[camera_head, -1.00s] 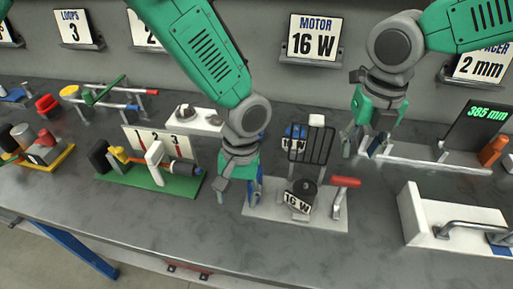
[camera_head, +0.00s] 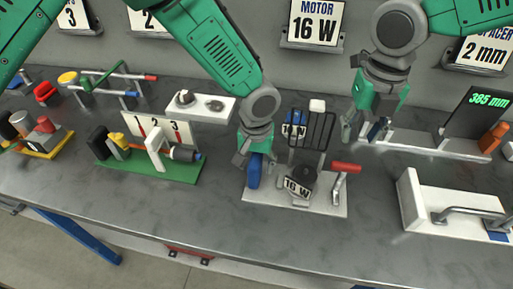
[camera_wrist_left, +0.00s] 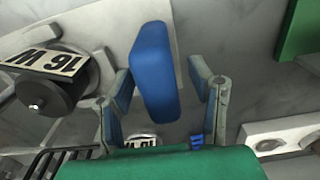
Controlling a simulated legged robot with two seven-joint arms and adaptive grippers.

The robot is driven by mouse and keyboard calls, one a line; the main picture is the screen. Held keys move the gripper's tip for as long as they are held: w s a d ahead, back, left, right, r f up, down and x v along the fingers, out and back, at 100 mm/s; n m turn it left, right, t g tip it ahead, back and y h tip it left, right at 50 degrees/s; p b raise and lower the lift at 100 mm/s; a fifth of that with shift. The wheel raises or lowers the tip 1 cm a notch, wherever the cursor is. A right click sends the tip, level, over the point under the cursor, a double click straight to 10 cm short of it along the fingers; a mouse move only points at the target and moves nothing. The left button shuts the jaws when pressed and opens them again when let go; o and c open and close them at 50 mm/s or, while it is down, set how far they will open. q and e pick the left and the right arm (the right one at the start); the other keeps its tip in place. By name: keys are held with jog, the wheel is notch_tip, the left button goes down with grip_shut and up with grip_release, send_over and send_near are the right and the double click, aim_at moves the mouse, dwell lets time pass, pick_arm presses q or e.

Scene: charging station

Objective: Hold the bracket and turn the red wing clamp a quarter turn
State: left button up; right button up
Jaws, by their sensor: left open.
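A white base plate (camera_head: 325,201) carries a dark round motor (camera_head: 303,180) with a 16 W label, a red-handled clamp (camera_head: 346,168) on a metal post, and a black wire frame (camera_head: 318,128). A blue upright block (camera_head: 254,172) stands at the plate's left end; I cannot tell if it is the bracket. My left gripper (camera_head: 252,163) is over that block. In the left wrist view the blue block (camera_wrist_left: 155,70) lies between its open fingers (camera_wrist_left: 163,100), with gaps on both sides. My right gripper (camera_head: 364,128) is open and empty, behind and above the red handle.
A green-based fixture (camera_head: 150,178) marked 1 2 3 stands to the left. A white fixture with a metal bar (camera_head: 470,217) stands at right, and a 385 mm display (camera_head: 488,99) is behind it. Bare table lies along the front.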

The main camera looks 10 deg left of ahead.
pick_arm(q)
jog(key=shift+f, duration=1.85)
grip_shut()
pick_arm(e)
jog(key=shift+o, duration=0.3)
